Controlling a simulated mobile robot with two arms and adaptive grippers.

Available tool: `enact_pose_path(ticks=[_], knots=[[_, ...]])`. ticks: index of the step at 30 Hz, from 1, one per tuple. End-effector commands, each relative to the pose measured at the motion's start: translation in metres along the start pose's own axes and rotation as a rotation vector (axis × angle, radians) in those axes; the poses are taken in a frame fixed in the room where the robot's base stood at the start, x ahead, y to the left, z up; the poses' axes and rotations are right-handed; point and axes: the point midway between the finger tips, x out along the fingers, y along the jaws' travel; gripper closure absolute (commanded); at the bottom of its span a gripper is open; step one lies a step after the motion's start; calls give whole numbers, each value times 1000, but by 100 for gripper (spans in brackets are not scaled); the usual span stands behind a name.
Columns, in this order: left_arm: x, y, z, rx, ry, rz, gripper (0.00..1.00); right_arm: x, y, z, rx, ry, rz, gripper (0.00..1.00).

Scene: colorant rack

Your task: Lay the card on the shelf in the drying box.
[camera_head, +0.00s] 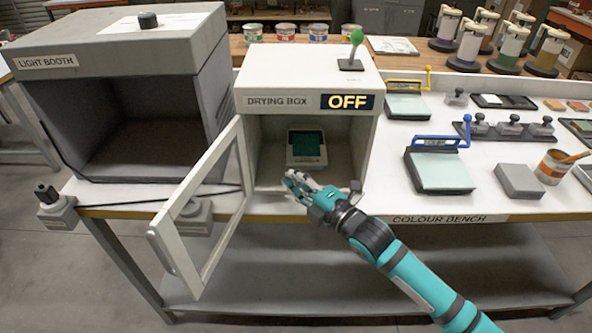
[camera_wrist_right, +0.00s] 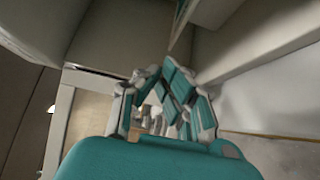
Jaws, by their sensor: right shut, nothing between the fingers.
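The drying box (camera_head: 311,84) stands on the bench with its framed door (camera_head: 205,215) swung wide open to the left. Its sign reads OFF. Inside, the card (camera_head: 307,144), dark green with a pale border, lies toward the back on what looks like the small shelf; the shelf's outline is hard to separate from the card's border. My right gripper (camera_head: 297,183) is at the box's open front, below and in front of the card and apart from it. It is shut and empty. It also shows in the right wrist view (camera_wrist_right: 172,92). My left gripper is out of view.
The light booth (camera_head: 135,80) stands left of the box, behind the open door. A green-knobbed lever (camera_head: 356,50) rises from the box top. Pads with blue (camera_head: 440,172) and yellow (camera_head: 408,106) handles, a grey block (camera_head: 519,181) and a cup (camera_head: 551,167) occupy the bench at right.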

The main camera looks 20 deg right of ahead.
Motion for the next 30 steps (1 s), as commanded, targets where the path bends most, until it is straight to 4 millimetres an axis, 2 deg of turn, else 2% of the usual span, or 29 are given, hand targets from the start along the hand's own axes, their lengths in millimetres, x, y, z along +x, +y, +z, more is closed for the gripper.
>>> enact_pose_path(ticks=[6,17,24,30], knots=[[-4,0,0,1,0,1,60,12,0,12,0,1,-1,100],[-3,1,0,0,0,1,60,13,-1,13,1,2,0,100],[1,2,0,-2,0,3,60,27,-1,27,-3,1,1,100],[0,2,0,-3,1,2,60,27,-1,27,1,1,0,100]])
